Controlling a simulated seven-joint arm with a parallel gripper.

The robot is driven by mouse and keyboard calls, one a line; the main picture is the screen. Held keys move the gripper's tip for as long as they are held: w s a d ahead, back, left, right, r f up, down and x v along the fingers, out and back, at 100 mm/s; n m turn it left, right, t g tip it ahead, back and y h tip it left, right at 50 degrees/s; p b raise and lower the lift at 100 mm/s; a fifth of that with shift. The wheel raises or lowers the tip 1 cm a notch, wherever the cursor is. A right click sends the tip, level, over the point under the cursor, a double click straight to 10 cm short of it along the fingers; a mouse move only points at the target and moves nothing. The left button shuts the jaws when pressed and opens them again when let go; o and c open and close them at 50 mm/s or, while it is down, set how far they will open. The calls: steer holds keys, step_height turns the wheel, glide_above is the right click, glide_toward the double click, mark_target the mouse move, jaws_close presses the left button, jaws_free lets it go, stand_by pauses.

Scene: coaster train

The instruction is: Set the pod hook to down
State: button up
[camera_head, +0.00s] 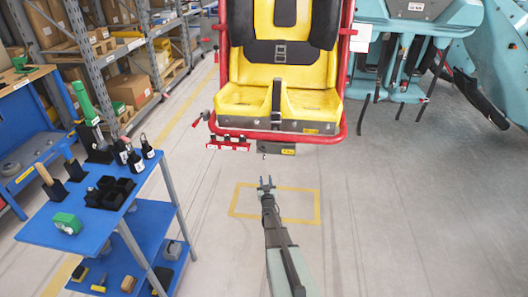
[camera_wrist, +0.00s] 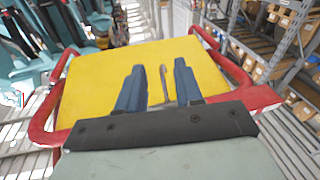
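The pod is a yellow and black seat (camera_head: 280,90) in a red tube frame (camera_head: 340,118), at the top centre of the head view. A small grey bracket with a yellow label (camera_head: 276,148) hangs under its front edge; I cannot tell for sure whether this is the pod hook, or its setting. My gripper (camera_head: 266,183) is below and in front of the seat, apart from it, with its two fingers spread. In the wrist view my gripper (camera_wrist: 159,72) is open before a yellow panel (camera_wrist: 95,85) framed by red tubes. A thin pale piece (camera_wrist: 164,82) shows between the fingers.
A blue cart (camera_head: 80,228) with tools and black holders stands at the left. Shelves with boxes (camera_head: 130,88) are behind it. Teal machinery (camera_head: 420,30) is at the upper right. The floor around the yellow floor marking (camera_head: 310,222) is clear.

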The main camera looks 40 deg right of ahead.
step_height(320, 180, up, 6)
steer(key=t+h, duration=0.2)
steer(key=t, duration=0.1)
steer(key=x, duration=1.2)
steer(key=shift+w+d+f, duration=0.1)
steer(key=shift+w+d, duration=0.05)
steer(key=shift+d, duration=0.05)
jaws_close()
